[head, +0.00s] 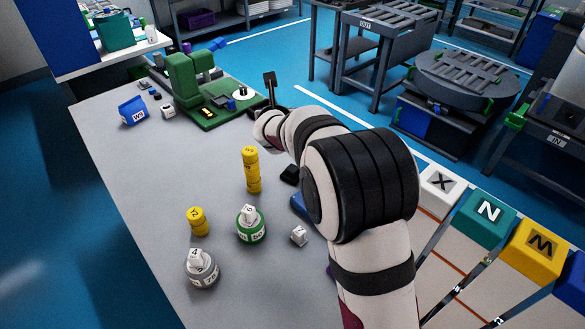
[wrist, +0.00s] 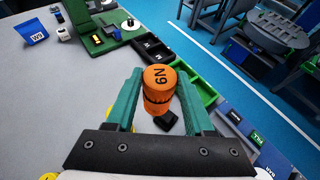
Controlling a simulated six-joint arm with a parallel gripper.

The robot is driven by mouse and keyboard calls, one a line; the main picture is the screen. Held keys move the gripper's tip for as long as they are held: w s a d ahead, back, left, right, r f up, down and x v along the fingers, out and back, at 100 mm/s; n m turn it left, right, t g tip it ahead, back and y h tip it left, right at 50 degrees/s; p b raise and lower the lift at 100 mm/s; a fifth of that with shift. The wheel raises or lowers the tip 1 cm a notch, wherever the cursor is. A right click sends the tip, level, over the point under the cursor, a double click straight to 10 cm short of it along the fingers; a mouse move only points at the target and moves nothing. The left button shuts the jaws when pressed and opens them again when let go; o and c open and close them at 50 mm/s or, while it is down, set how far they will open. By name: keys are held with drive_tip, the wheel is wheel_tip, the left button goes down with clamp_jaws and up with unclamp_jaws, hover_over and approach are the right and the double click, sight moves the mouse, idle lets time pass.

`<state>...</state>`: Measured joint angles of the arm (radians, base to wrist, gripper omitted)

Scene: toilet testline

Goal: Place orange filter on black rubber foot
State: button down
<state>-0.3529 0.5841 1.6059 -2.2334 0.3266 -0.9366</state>
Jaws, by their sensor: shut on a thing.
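The orange filter (wrist: 160,78) is a short cylinder marked with black characters. In the wrist view it sits between the teal fingers of my gripper (wrist: 159,88), which is shut on it. A small black block (wrist: 168,122), which looks like the black rubber foot, shows just below the filter in that view; I cannot tell whether they touch. In the head view a black block (head: 290,174) lies on the table beside my arm. The orange filter and my fingers are hidden behind my arm there.
A stacked yellow cylinder (head: 251,170), a shorter yellow one (head: 199,222), a green-based round part (head: 251,226) and a grey one (head: 201,268) stand on the table. A green fixture (head: 188,80) and blue box (head: 132,110) are farther back. The table's left-middle is clear.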

drive_tip(key=d+m+h, duration=0.3)
drive_tip(key=d, duration=1)
drive_tip(key=w+a+f, duration=0.1)
drive_tip(key=a+f, duration=0.2)
drive_tip(key=f, duration=0.2)
drive_tip(key=w+a+f, duration=0.2)
drive_tip(key=a+f, duration=0.1)
drive_tip(key=f, duration=0.2)
drive_tip(key=w+a+f, duration=0.1)
drive_tip(key=a+f, duration=0.2)
drive_tip(key=f, duration=0.2)
drive_tip(key=shift+w+a+f, duration=0.15)
drive_tip(key=shift+w+a, duration=0.15)
drive_tip(key=shift+a, duration=0.1)
drive_tip(key=shift+f, duration=0.4)
drive_tip(key=shift+f, duration=0.15)
drive_tip(key=shift+c, duration=1.4)
unclamp_jaws()
